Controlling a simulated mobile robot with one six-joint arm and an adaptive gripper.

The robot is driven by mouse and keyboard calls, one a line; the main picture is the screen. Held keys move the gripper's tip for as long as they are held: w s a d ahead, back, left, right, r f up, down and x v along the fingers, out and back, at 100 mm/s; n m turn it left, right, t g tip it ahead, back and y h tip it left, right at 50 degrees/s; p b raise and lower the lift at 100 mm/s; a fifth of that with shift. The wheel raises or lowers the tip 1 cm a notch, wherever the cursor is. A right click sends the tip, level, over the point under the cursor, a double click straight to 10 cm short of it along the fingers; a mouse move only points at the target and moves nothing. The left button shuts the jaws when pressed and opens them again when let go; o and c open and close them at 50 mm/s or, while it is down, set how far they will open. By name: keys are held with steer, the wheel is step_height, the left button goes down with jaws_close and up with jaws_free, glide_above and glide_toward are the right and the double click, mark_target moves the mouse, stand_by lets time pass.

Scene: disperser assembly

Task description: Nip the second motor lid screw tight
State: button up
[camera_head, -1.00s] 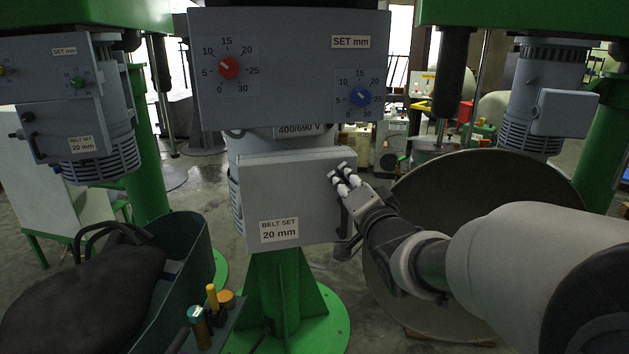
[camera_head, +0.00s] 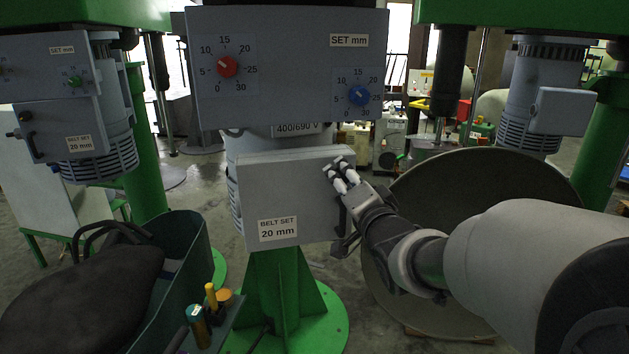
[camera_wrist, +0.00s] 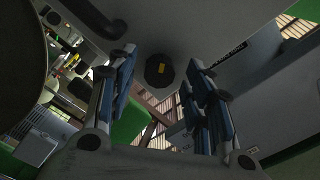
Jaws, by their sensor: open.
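The motor lid (camera_head: 292,203) is a grey box front with a "BELT SET 20 mm" label, on the middle machine. My gripper (camera_head: 340,174) is at the lid's upper right part, and its fingers hide whatever lies behind them there. My gripper (camera_wrist: 159,64) is open there, with one blue-padded finger on each side of the screw head and visible gaps between. I cannot tell how far the fingertips stand from the face.
Above the lid is a grey panel (camera_head: 290,66) with a red knob (camera_head: 227,66) and a blue knob (camera_head: 359,95). A large round dish (camera_head: 480,200) stands behind my arm. A green bin (camera_head: 190,258) with a dark bag and a small tool holder are at lower left.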

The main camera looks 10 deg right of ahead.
steer(key=shift+s, duration=0.1)
steer(key=s+d, duration=0.1)
steer(key=s, duration=1)
steer(key=shift+s+d, duration=0.25)
steer(key=shift+s, duration=0.15)
steer(key=shift+f, duration=0.1)
steer(key=s+d+f+n+g+h, duration=0.3)
steer(key=s+f+g+h, duration=0.1)
steer(key=s+f+g, duration=0.3)
steer(key=s+a+f+n+g+y, duration=0.1)
steer(key=s+a+f+n+g, duration=0.1)
steer(key=s, duration=0.6)
steer(key=s+a+f+n+g, duration=0.2)
steer(key=s+f+n+g, duration=0.2)
steer(key=s, duration=0.5)
steer(key=shift+a+f+n+y, duration=0.2)
steer(key=shift+f+n+y, duration=0.2)
steer(key=shift+f, duration=0.45)
